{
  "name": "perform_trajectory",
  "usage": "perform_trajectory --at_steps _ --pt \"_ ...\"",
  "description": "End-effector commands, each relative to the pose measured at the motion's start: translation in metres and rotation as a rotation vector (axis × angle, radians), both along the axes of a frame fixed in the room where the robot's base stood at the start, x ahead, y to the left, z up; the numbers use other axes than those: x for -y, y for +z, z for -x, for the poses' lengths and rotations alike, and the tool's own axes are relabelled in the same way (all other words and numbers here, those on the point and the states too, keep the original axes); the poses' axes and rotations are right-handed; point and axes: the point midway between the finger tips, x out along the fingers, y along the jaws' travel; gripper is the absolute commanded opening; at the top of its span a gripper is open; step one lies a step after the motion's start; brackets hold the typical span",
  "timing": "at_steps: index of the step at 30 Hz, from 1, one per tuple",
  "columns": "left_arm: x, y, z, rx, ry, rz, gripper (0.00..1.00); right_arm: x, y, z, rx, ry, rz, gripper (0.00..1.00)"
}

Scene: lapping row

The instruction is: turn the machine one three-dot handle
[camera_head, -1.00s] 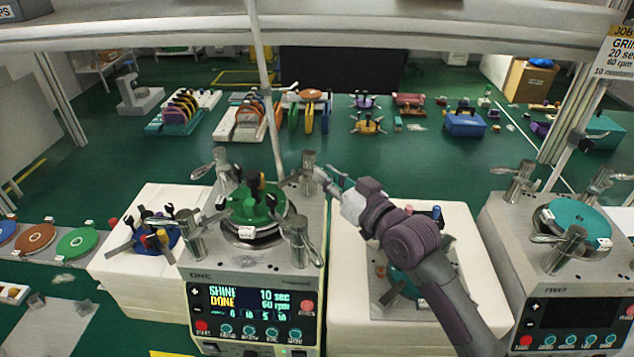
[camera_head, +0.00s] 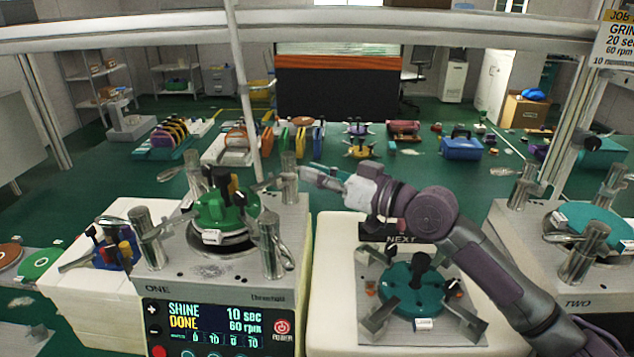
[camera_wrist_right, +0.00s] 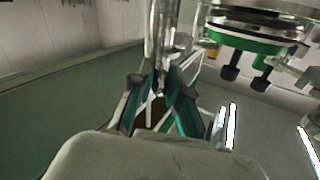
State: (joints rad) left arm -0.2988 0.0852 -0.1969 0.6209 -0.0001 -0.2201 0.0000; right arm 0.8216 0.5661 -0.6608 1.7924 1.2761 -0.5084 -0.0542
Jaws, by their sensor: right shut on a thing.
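Machine one (camera_head: 215,268) stands left of centre with a metal clamp post at each corner of its top. My right gripper (camera_head: 312,176) is at the back right post (camera_head: 289,180), coming from the right. In the right wrist view my gripper (camera_wrist_right: 158,92) is shut on a clamp handle just below the shiny post (camera_wrist_right: 162,35); the fingers hide most of that handle. I cannot make out which post carries three dots. My left gripper is not in view.
Machine one's screen (camera_head: 212,320) reads "SHINE DONE". A teal fixture (camera_head: 412,290) lies on the white stand (camera_head: 330,290) marked NEXT, under my right arm. Machine two (camera_head: 560,265) is at the right. A thin upright pole (camera_head: 245,100) rises behind machine one.

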Motion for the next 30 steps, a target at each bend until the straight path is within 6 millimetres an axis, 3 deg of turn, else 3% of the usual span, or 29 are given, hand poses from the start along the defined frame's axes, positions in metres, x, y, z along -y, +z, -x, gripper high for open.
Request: perform_trajectory --at_steps 8,9,13,23,30 --pt "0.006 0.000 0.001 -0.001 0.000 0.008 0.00 0.000 0.000 0.000 -0.001 0.000 0.001 0.00" --pt "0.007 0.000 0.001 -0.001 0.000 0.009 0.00 0.000 0.000 0.000 -0.001 0.000 0.001 0.20" --pt "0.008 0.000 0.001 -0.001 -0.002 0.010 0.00 0.000 0.000 0.000 0.000 0.000 0.000 0.42" --pt "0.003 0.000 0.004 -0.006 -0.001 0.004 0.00 0.002 0.000 0.001 0.000 -0.001 0.000 0.42" --pt "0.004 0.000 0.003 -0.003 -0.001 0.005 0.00 0.029 -0.001 0.021 -0.001 -0.003 0.003 0.42"
